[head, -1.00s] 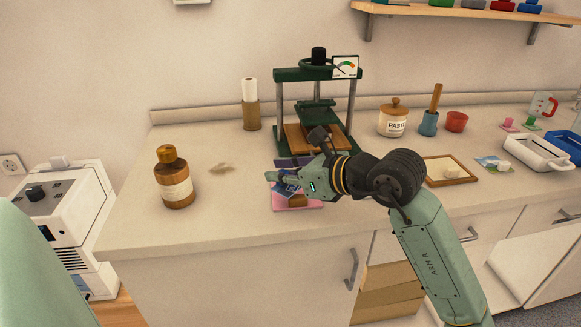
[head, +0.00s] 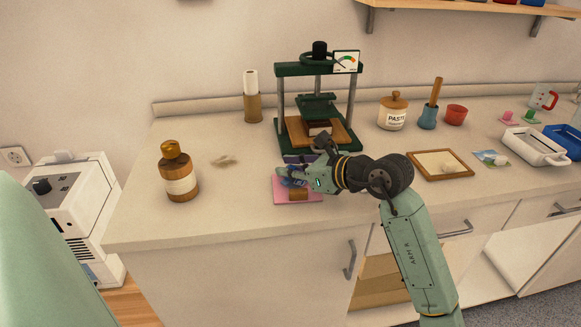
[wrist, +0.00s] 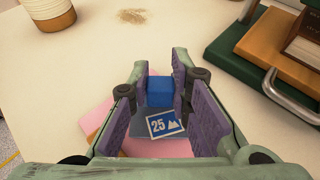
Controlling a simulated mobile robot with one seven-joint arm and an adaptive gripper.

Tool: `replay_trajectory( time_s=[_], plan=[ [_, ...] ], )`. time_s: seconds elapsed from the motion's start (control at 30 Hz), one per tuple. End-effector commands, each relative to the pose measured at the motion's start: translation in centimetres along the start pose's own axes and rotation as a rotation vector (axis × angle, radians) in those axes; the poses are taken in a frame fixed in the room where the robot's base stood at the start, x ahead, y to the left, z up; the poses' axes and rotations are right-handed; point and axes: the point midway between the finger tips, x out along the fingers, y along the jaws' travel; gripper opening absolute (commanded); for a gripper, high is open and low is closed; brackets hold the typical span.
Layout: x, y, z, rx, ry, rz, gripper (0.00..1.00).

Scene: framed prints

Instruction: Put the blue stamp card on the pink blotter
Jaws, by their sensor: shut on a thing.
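My gripper (wrist: 160,84) is shut on this block, one purple-padded finger on each side. In the head view my gripper (head: 290,177) is low over the rear of the pink blotter (head: 283,196) and mostly hides the card. The blotter also shows under and beside the card in the wrist view (wrist: 97,117). Whether the card touches the blotter I cannot tell. A small brown patch (head: 298,194) shows on the blotter.
A green press (head: 282,100) with a wooden board stands just behind my gripper. A brown bottle (head: 178,175) stands left, with clear counter between. A wooden-framed tray (head: 440,177), a paste jar (head: 392,112) and a white tray (head: 536,148) are to the right.

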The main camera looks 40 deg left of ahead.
Motion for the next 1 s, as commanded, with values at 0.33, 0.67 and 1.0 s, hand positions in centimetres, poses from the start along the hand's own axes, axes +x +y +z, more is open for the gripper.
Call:
replay_trajectory(
  time_s=[0.33,0.67,1.0],
  plan=[
    [0.1,0.0,-0.3,0.000,0.000,0.000,0.32],
    [0.1,0.0,-0.2,0.000,0.000,0.000,0.38],
    [-3.3,-0.1,-0.3,-0.003,0.000,-0.006,0.38]
  ],
)
